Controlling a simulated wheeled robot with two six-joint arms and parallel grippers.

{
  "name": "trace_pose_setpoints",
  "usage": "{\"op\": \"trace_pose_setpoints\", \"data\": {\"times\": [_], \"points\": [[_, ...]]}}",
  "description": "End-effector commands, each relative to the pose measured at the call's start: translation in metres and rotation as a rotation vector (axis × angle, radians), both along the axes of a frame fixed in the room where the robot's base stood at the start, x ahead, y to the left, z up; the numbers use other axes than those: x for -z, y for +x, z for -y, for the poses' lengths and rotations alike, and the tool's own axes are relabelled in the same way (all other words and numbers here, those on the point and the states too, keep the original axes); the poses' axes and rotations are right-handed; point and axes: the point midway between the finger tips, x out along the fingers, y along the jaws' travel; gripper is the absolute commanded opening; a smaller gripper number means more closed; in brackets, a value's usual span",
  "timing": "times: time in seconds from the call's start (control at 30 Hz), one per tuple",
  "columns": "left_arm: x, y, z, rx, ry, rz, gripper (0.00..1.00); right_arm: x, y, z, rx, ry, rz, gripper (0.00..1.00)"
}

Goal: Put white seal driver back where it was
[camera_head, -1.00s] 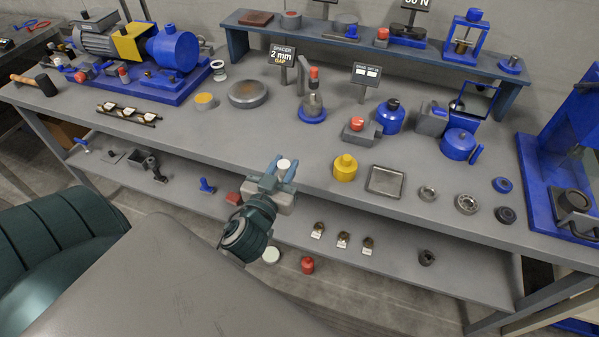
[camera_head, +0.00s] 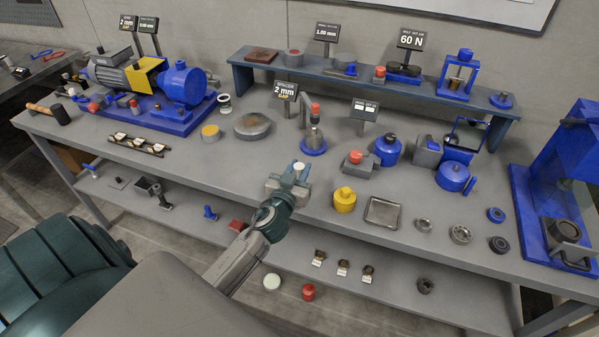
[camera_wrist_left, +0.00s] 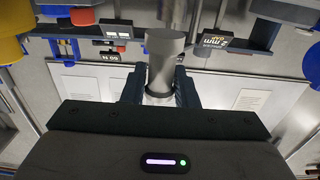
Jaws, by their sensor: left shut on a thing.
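My left gripper (camera_head: 292,178) is shut on the white seal driver (camera_head: 299,168), a small pale cylinder standing upright in the fingers. The gripper is near the front part of the grey workbench (camera_head: 200,160), left of the yellow pot and in front of the blue-based metal cone. In the left wrist view the seal driver (camera_wrist_left: 165,62) looks grey and rises between the two dark fingers (camera_wrist_left: 160,92). Its lower end is hidden by the gripper. My right gripper is not in view. I cannot tell which spot the driver came from.
A yellow pot (camera_head: 344,200) and a metal tray (camera_head: 382,213) are right of the gripper. The blue-based metal cone (camera_head: 314,141) and a spacer sign (camera_head: 286,91) stand behind it. A raised shelf (camera_head: 330,72) crosses the back. Bare bench lies to the left.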

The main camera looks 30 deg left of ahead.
Motion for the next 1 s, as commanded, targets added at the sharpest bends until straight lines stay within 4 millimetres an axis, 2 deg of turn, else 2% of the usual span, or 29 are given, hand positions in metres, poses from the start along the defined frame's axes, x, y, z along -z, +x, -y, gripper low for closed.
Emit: {"op": "trace_pose_setpoints", "data": {"times": [0.1,0.2,0.37,0.8,0.83,0.93,1.0], "points": [[-0.001,0.011,-0.005,0.000,0.001,0.002,0.03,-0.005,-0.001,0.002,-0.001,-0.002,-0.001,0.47],[0.018,0.009,-0.005,-0.001,0.000,-0.003,0.03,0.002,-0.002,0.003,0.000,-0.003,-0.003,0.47],[0.034,0.009,-0.005,0.000,0.001,-0.001,0.03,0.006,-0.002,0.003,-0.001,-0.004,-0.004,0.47],[0.040,0.009,-0.005,0.000,0.000,0.001,0.03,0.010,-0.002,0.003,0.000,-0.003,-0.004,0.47],[0.040,0.009,-0.005,0.000,0.000,0.000,0.28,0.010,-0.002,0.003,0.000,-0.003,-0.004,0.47],[0.039,0.009,-0.005,0.000,0.000,0.000,0.48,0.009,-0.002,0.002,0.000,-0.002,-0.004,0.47],[0.039,0.009,-0.005,0.000,0.000,0.000,0.48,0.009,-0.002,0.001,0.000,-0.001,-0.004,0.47]]}}
